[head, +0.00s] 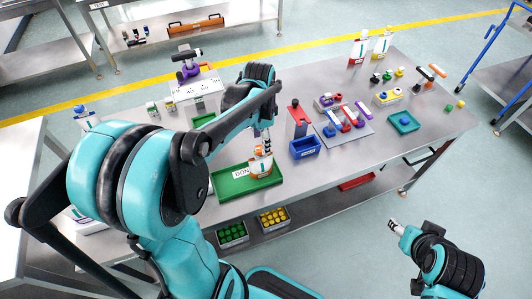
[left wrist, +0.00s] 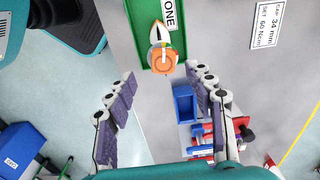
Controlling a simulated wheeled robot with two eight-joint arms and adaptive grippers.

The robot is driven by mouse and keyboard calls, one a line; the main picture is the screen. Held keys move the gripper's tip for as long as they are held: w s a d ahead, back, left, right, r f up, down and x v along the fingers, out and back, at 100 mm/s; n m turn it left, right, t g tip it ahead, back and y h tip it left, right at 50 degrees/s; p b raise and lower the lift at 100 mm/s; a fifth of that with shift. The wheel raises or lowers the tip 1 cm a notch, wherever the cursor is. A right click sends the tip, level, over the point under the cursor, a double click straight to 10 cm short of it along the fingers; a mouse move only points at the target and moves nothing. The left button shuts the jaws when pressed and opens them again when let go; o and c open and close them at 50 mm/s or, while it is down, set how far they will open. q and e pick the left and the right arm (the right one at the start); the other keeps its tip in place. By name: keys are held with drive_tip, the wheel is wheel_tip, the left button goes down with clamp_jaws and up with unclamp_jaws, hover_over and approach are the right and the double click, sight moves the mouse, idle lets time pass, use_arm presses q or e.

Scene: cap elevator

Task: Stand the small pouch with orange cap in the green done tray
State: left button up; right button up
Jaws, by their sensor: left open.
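The small pouch (head: 260,166), white and orange with an orange cap, stands upright in the green done tray (head: 226,195). In the left wrist view the orange cap (left wrist: 162,60) faces the camera, and the green tray (left wrist: 136,15) lies beneath the pouch. My left gripper (head: 267,143) is just above the pouch in the head view. Its two fingers are spread wide in the left wrist view (left wrist: 160,76), with the cap beyond the tips and apart from them. My right gripper (head: 394,224) hangs off the table's front at lower right; its jaw state is unclear.
A blue bin (head: 305,148) and a red stand (head: 298,115) are right of the tray. A grey mat (head: 342,135) holds red and blue parts. A teal tray (head: 404,122) is further right. Bare table lies between the blue bin and the table's front edge.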

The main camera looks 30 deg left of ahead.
use_arm(q)
drive_tip(key=s+d+r+n+t, duration=0.4)
drive_tip(key=s+d+n+t, duration=0.2)
drive_tip(key=s+d, duration=0.4)
drive_tip(key=shift+s+n+t, duration=0.35)
drive_tip(key=shift+n+t, duration=0.05)
drive_tip(key=shift+n, duration=0.4)
drive_tip(key=shift+r, duration=0.1)
